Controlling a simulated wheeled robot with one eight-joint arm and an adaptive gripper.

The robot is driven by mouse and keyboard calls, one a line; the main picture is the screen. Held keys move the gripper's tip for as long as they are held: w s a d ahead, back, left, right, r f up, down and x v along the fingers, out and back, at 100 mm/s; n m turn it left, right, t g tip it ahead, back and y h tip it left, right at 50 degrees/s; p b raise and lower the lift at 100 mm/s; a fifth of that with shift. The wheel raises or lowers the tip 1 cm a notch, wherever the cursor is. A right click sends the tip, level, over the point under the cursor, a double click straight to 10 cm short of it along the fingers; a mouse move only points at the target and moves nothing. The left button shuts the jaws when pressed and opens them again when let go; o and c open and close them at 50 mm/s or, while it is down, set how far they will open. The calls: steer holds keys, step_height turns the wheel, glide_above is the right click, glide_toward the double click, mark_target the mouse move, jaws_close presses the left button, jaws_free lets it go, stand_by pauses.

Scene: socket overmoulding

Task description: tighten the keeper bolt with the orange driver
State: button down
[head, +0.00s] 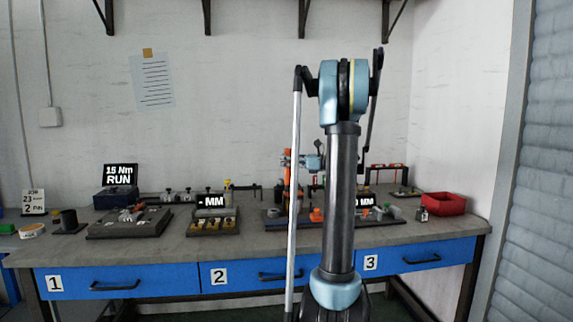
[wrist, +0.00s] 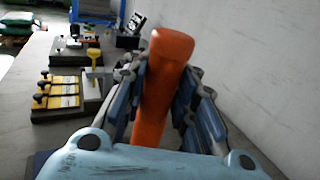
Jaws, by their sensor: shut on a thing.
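The orange driver (wrist: 166,65) stands upright in the middle of the wrist view. My gripper (wrist: 167,95) is shut on it, with a blue-padded finger on each side of the handle. In the head view the orange driver (head: 287,170) shows just left of my arm, above the bench, and my gripper (head: 291,162) is around its upper part. The driver's lower end and its tip are hidden in the wrist view. I cannot make out the keeper bolt in either view.
A grey bench (head: 300,240) with numbered blue drawers carries several fixtures. A tray with yellow pieces (wrist: 62,92) lies left in the wrist view. A red bin (head: 443,204) stands at the right end. A wall runs behind; my arm hides part of the bench.

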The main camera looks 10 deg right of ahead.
stand_by(0.7)
steer(key=shift+r, duration=2.45)
